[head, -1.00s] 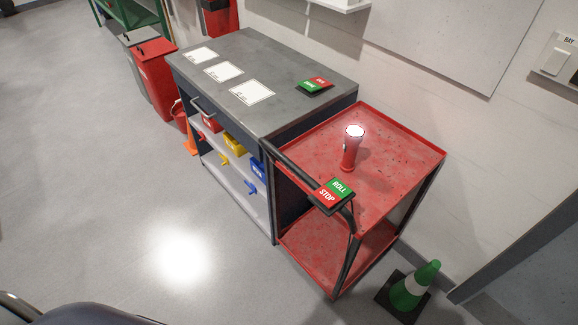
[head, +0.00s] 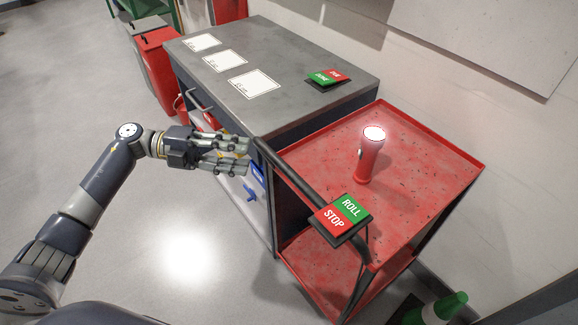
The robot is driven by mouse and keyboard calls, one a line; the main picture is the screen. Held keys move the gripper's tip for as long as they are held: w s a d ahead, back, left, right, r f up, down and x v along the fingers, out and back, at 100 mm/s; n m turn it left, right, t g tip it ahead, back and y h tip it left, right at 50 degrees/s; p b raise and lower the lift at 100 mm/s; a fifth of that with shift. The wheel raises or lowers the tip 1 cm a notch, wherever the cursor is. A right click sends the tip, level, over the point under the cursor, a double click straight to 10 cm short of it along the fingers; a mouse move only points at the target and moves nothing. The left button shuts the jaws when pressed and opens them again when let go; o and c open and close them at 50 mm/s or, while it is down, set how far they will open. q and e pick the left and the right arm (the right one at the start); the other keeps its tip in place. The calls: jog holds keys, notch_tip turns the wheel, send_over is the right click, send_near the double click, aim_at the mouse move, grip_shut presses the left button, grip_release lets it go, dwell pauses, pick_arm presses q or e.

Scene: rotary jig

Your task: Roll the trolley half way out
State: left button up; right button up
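The red two-shelf trolley (head: 420,160) stands against the right end of the grey workbench. A red torch (head: 369,158), lit at its top, stands upright on the trolley's top tray. The black push handle (head: 300,182) runs along the trolley's near side. A button box (head: 342,215) at the handle has a green ROLL half and a red STOP half. My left gripper (head: 246,156) is open and empty, its fingers pointing right, in front of the workbench and left of the handle, apparently not touching it. My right gripper is not in view.
The workbench (head: 300,65) carries three white cards and a second green and red button box (head: 328,78). A red bin (head: 160,65) stands at its left. The floor in front is clear.

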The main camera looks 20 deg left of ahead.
aim_at(277, 166)
pick_arm(q)
jog(key=shift+m+g, duration=0.4)
jog(key=d+p, duration=0.1)
jog(key=d, duration=0.2)
jog(key=d+p, duration=0.1)
jog(key=d, duration=0.2)
jog(key=d+f+p, duration=0.1)
jog(key=d, duration=0.3)
jog(key=shift+w, duration=0.15)
jog(key=shift+d+f, duration=0.1)
jog(key=shift+d, duration=0.25)
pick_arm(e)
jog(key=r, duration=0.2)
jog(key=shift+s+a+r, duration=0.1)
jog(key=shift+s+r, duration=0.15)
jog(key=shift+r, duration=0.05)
pick_arm(q)
grip_shut()
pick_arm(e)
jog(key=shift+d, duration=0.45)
